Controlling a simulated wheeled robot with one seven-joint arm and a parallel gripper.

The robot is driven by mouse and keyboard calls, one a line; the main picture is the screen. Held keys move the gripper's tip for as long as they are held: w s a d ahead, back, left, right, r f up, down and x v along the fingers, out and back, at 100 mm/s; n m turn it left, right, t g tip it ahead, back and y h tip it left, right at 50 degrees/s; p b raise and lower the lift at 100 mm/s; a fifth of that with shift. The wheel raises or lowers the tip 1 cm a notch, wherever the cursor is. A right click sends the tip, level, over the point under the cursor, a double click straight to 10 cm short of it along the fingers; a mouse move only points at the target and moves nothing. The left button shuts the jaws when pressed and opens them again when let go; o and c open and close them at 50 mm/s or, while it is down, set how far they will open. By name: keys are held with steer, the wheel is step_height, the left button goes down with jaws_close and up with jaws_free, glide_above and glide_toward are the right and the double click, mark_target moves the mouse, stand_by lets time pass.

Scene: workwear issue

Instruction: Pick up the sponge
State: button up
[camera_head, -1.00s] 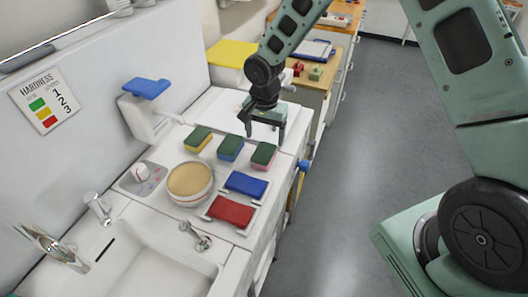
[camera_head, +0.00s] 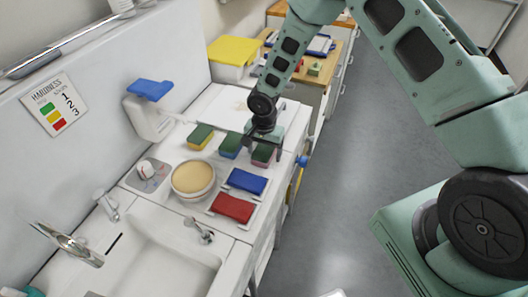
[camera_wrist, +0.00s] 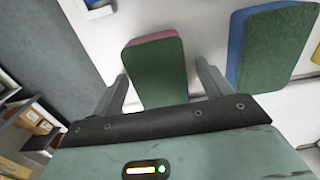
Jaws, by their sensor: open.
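Three two-layer sponges with green tops stand in a row on the white counter. The yellow-based sponge (camera_head: 200,138) is at the left and the blue-based sponge (camera_head: 230,146) is in the middle. The pink-based sponge (camera_head: 262,156) is at the right. My gripper (camera_head: 263,150) is open above and around the pink-based sponge, partly hiding it. In the wrist view, the pink-based sponge (camera_wrist: 158,72) lies between the spread fingers of my gripper (camera_wrist: 162,85), with gaps at both sides. The blue-based sponge (camera_wrist: 270,45) is just outside the right finger.
A blue cloth (camera_head: 246,181) and a red cloth (camera_head: 233,207) lie in front of the sponges. A round tan-topped tub (camera_head: 193,179) stands to their left, near the sink (camera_head: 165,260). A blue-topped dispenser (camera_head: 149,91) is at the wall. The counter edge is close to the right.

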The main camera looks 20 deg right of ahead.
mark_target(264, 150)
steer(key=c, duration=1)
steer(key=shift+r, duration=0.15)
steer(key=shift+c, duration=0.2)
step_height(264, 150, up, 10)
steer(key=b, duration=0.3)
steer(key=shift+b, duration=0.3)
steer(key=o, duration=0.4)
steer(key=c, duration=0.4)
steer(key=shift+o, duration=0.2)
